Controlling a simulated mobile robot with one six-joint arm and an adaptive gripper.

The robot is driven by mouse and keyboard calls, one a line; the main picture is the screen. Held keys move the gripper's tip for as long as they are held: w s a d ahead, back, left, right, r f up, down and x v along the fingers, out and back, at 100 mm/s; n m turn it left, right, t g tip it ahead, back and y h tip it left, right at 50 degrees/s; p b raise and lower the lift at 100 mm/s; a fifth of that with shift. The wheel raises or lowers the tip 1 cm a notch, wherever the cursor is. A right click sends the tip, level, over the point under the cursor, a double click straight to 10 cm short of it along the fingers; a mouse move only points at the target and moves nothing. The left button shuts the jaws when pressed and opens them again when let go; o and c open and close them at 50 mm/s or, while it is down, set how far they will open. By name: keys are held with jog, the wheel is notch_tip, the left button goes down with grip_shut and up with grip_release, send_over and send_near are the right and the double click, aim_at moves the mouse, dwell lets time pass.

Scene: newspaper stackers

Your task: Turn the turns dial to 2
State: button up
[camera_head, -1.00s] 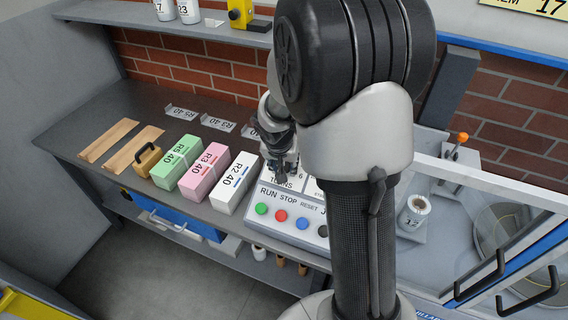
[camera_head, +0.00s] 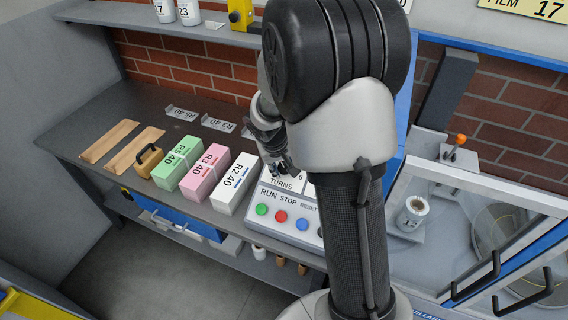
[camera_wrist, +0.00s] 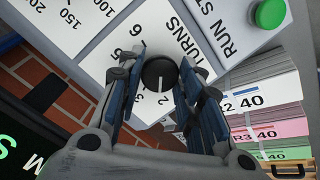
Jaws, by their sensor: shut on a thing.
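The turns dial (camera_wrist: 159,73) is a round black knob with a white pointer line, on a pale panel marked TURNS. In the wrist view the line points down the picture, toward the printed 2; the 3 is to its lower left, and 5 and 6 lie up and left. My gripper (camera_wrist: 160,85) has its two dark fingers on either side of the dial, shut on it. In the head view my gripper (camera_head: 279,165) is over the control panel (camera_head: 272,225), and it and my arm hide the dial.
Green (camera_head: 177,164), pink (camera_head: 206,172) and white (camera_head: 237,183) stacks stand left of the panel. Green (camera_head: 261,209), red (camera_head: 281,216) and blue (camera_head: 302,223) buttons line its front. A clear guard frame (camera_head: 440,190) is to the right.

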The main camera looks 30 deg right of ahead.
jog(key=shift+a+n, duration=0.1)
jog(key=shift+n, duration=0.9)
jog(key=o, duration=1.1)
jog(key=shift+c, duration=0.2)
jog(key=v, duration=1.2)
jog(key=shift+w, duration=0.2)
